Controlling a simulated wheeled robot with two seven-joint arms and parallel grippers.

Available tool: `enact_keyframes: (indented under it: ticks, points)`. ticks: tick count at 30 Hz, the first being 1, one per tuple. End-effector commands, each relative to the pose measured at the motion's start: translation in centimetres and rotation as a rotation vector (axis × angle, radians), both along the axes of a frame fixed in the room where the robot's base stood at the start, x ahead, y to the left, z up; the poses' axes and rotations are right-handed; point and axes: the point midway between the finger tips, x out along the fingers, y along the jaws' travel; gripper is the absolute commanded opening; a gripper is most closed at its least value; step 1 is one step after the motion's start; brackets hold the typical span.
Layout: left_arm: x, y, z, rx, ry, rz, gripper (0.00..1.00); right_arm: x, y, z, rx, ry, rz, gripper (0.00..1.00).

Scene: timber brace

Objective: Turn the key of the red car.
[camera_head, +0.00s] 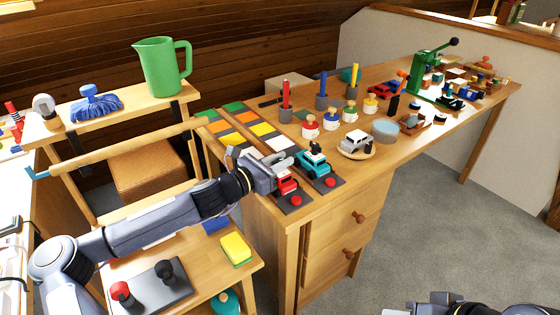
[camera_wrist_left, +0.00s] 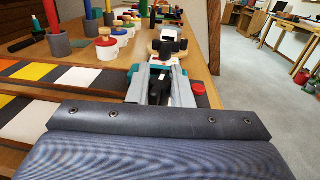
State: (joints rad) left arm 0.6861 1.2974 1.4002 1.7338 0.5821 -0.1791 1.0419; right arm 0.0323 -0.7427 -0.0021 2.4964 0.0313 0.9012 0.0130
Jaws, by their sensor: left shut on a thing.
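The red car (camera_head: 287,186) sits on a dark strip with a red button at its front end, at the near left corner of the workbench. My left gripper (camera_head: 284,168) reaches over the back of the red car from the left. In the left wrist view its fingers (camera_wrist_left: 160,88) are closed on a small dark part, which looks like the car's key. The fingers hide most of the key and the red car there. A teal car (camera_head: 313,160) stands on the strip to the right. Part of my right arm shows at the bottom right edge; its jaws are not clear.
Coloured tiles (camera_head: 247,125) lie behind the cars. Peg figures (camera_head: 310,127) and a white car on a round wooden base (camera_head: 355,143) stand to the right. A yellow sponge (camera_head: 236,248) and a joystick box (camera_head: 150,288) are on the lower shelf. The floor at right is clear.

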Motion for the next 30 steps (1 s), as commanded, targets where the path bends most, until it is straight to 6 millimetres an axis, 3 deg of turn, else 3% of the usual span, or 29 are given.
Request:
enact_keyframes:
  ticks: [5,11,21,30]
  points:
    - [0.0,0.0,0.1,0.001,0.001,-0.008,0.00,0.0,0.0,0.4,0.000,0.000,0.000,0.36]
    - [0.1,0.1,0.6,0.003,-0.001,-0.069,0.00,0.0,0.0,2.3,0.000,0.000,0.000,0.36]
    - [0.2,0.1,0.8,0.007,0.000,-0.325,0.00,0.0,0.0,7.7,0.000,0.000,0.000,0.36]
    - [0.2,0.0,0.1,0.005,-0.002,-0.580,0.00,0.0,0.0,8.8,0.000,0.000,0.000,0.36]
